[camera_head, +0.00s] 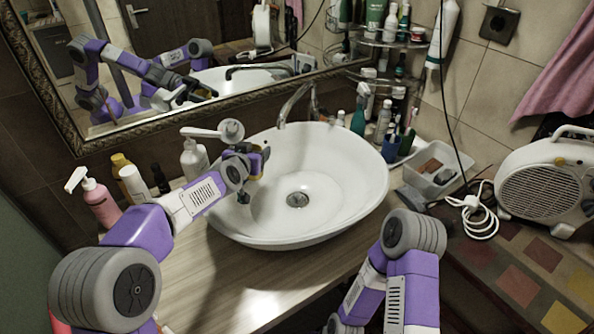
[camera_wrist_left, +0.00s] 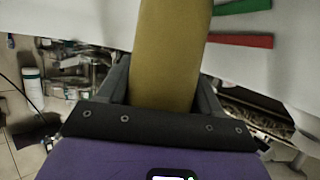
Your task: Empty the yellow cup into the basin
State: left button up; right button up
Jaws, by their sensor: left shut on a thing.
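The white basin (camera_head: 335,215) stands on the counter, with its round drain visible at the bottom. My left gripper (camera_head: 257,161) is over the left part of the basin, shut on the yellow cup (camera_head: 266,153). Only a small part of the cup shows in the head view. In the left wrist view the yellow cup (camera_wrist_left: 170,55) stands out between the two dark fingers, against a white surface. Its opening and contents are hidden, and I cannot tell its exact tilt. My right arm shows at the lower right, but its gripper is out of view.
A green strip (camera_wrist_left: 242,7) and a red strip (camera_wrist_left: 240,40) show beside the cup. Bottles, including a pink pump bottle (camera_head: 99,203), stand left of the basin. A white tray (camera_head: 433,187) and a fan heater (camera_head: 545,185) are at right. The counter front is clear.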

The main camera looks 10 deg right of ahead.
pick_arm(q)
jog(key=shift+s+d, duration=0.1)
jog(key=shift+d, duration=0.05)
jog(key=shift+s+d+f+m+t+y+p, duration=0.3)
jog(key=shift+d+m+y+p, duration=0.1)
jog(key=shift+d+m+p, duration=0.3)
jog(key=shift+s+d+r+m+t+y+p, duration=0.45)
jog(key=shift+d+m+p, duration=0.4)
jog(key=shift+m, duration=0.4)
jog(key=shift+s+d+r+m+t+y+p, duration=0.3)
jog(key=shift+s+d+r+m+t+p, duration=0.25)
jog(key=shift+m+p, duration=0.55)
jog(key=shift+s+d+r+m+t+y+p, duration=0.35)
jog(key=shift+d+m+t+p, duration=0.4)
jog(key=shift+m, duration=0.6)
jog(key=shift+d+r+m+t, duration=0.15)
jog(key=shift+m+t, duration=0.05)
jog(key=shift+m, duration=0.35)
jog(key=shift+d+r+m+t, duration=0.15)
jog(key=shift+m, duration=0.4)
jog(key=shift+s+d+r, duration=0.1)
jog(key=shift+s+d, duration=0.05)
jog(key=shift+s+d+r+m+t, duration=0.1)
jog(key=shift+s+d+m+t, duration=0.25)
jog(key=shift+d+m, duration=0.4)
